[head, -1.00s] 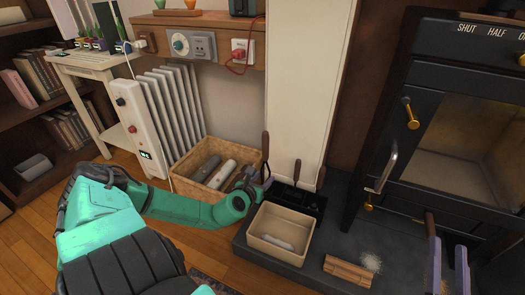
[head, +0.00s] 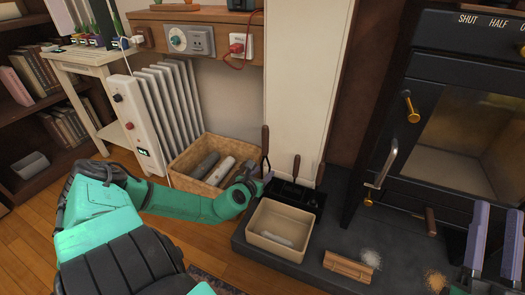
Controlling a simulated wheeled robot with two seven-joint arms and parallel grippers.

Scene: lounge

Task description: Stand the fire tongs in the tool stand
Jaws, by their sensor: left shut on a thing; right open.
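The fire tongs (head: 265,141) stand roughly upright, their brown handle up, at the left end of the black tool stand (head: 309,204). My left gripper (head: 262,184) is shut on them low on the shaft. The lower end is hidden by the gripper and stand, so I cannot tell whether it is seated in the stand. Other dark handles (head: 296,167) rise from the stand to the right of the tongs. My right gripper (head: 492,245) is open and empty at the lower right, in front of the stove.
A beige bin (head: 262,243) with pale pieces sits on the dark hearth (head: 320,245) before the stand. A wicker basket (head: 183,176) of logs is behind my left gripper. A brown wooden piece (head: 350,265), pale ash (head: 371,258) and an orange-brown pile (head: 435,280) lie nearer the stove (head: 385,215).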

